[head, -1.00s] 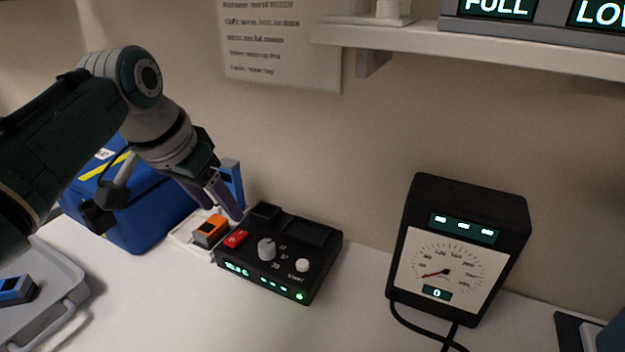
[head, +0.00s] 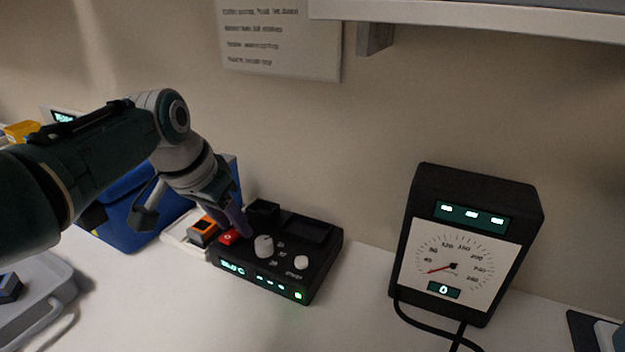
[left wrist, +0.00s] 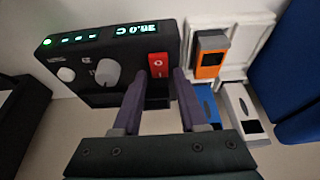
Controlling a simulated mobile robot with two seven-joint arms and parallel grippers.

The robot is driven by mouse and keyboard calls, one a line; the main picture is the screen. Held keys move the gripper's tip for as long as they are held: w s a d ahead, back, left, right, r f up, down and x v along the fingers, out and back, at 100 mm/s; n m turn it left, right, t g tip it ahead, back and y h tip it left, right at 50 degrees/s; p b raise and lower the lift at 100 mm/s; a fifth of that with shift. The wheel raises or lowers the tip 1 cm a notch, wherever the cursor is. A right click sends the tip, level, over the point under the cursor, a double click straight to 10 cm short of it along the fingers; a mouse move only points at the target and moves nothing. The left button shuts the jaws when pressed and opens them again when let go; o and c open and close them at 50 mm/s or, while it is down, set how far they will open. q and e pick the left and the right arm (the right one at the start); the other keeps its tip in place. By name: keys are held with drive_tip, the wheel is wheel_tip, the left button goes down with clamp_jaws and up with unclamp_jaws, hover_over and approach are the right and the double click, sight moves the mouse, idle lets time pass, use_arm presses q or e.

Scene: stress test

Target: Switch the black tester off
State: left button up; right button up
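The black tester (head: 276,262) sits on the white worktop, with a lit temperature display, a glowing green lamp (head: 298,295), a pale knob (head: 264,246) and a white button (head: 301,262). Its red rocker switch (head: 229,237) is at the left end of the top and shows with its marks in the left wrist view (left wrist: 158,66). My left gripper (head: 243,231) is low over the tester, beside the red switch. In the left wrist view its two fingers (left wrist: 159,76) stand apart with nothing between them, either side of the switch's near end; contact cannot be told. My right gripper is not in view.
An orange device (head: 203,231) lies in a white holder left of the tester, with a blue case (head: 135,215) behind. A black dial gauge (head: 458,250) with a cable stands to the right. A grey tray (head: 55,295) is at front left. The worktop before the tester is clear.

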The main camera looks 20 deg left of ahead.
use_arm(q)
clamp_jaws()
